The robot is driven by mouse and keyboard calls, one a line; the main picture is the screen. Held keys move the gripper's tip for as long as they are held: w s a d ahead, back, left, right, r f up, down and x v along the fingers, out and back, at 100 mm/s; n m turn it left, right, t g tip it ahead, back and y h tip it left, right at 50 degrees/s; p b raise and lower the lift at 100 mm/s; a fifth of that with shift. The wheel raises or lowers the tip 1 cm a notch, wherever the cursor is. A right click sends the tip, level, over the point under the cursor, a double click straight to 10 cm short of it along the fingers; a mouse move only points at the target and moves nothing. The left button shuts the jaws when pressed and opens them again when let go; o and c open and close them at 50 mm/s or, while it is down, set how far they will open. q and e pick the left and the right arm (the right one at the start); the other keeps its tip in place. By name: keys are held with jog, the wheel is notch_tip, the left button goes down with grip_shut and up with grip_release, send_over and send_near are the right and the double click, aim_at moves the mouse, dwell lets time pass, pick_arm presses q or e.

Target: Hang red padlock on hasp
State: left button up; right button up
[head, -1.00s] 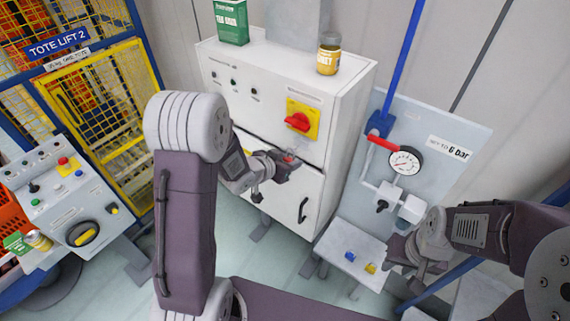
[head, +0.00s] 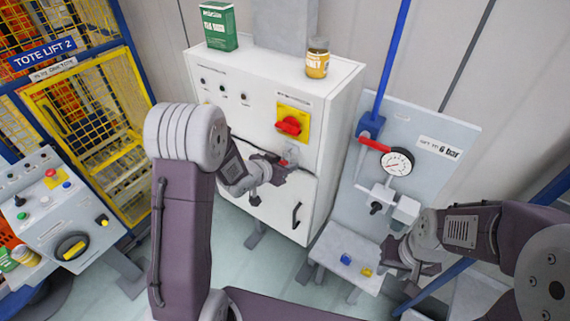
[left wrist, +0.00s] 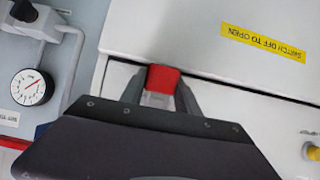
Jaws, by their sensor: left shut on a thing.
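My left gripper (head: 278,165) is in front of the white cabinet, below the red rotary switch. In the left wrist view its two fingers (left wrist: 160,88) are shut on the red padlock (left wrist: 163,77), whose red body sticks out between the tips. The padlock is close to the gap between the cabinet's upper panel and lower door. I cannot make out the hasp; the gripper and padlock cover that spot, so I cannot tell whether they touch it. My right gripper (head: 418,268) hangs near the small shelf at the right, its jaw state unclear.
The white cabinet (head: 240,75) carries a green box (head: 219,27) and a yellow jar (head: 317,60). Its red switch (head: 289,125) sits above my gripper. Blue (head: 346,259) and yellow (head: 367,272) padlocks lie on the shelf. A gauge panel (head: 440,180) stands to the right.

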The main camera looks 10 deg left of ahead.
pick_arm(q)
jog(key=o, duration=1.3)
jog(key=shift+o, duration=0.2)
jog(key=shift+s+a+r, duration=0.1)
jog(key=shift+s+r, duration=0.05)
jog(key=shift+s, duration=0.05)
jog(key=b+v, duration=0.1)
jog(key=v, duration=0.7)
jog(key=shift+s+r, duration=0.2)
jog(key=shift+s, duration=0.05)
jog(key=shift+w+f, duration=0.1)
